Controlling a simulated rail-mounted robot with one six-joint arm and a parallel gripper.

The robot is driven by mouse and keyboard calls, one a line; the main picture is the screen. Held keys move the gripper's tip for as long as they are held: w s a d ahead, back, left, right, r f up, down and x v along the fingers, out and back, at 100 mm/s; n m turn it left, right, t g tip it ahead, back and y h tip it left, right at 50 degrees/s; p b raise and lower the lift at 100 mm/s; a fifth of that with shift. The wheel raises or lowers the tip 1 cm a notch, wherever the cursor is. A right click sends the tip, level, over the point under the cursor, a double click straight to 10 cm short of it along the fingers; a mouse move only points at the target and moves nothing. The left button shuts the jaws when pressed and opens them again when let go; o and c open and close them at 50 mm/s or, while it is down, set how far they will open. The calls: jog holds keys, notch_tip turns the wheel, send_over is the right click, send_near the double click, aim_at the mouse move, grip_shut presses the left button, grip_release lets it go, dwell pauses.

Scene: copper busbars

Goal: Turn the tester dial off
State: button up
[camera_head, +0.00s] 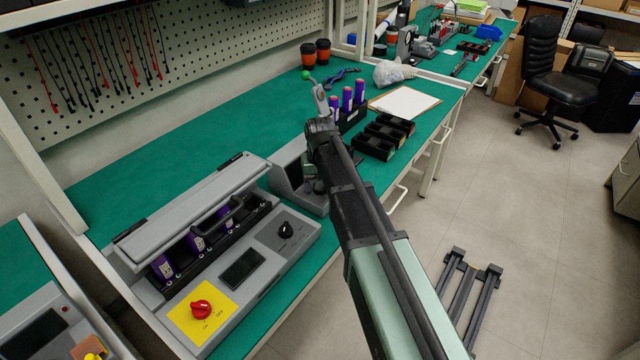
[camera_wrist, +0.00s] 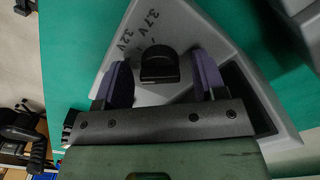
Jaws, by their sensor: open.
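The small grey tester (camera_head: 288,170) stands on the green bench, partly hidden behind my arm. In the wrist view the tester's sloped grey face (camera_wrist: 142,28) carries a black dial (camera_wrist: 159,66) and printed marks that look like 3.7V and 3.2V. My gripper (camera_wrist: 163,80) is open, with one purple-padded finger on each side of the dial and a visible gap at both sides. How far the fingertips are above the face is unclear. The dial is not clearly visible in the head view. I cannot make out an off mark.
A larger grey unit (camera_head: 215,255) stands left of the tester, with a red knob (camera_head: 201,309) on a yellow plate and a black knob (camera_head: 286,229). Black bins (camera_head: 375,146) and purple cells (camera_head: 347,99) stand to the right of the tester. The bench behind is mostly clear.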

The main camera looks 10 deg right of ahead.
notch_tip(320, 180, up, 11)
jog(key=p, duration=1)
jog(key=shift+f+p, duration=0.15)
jog(key=shift+p, duration=0.15)
jog(key=s, duration=2.2)
jog(key=shift+s+r+n+p, duration=0.15)
jog(key=shift+r+n+p, duration=0.15)
jog(key=shift+r+p, duration=0.05)
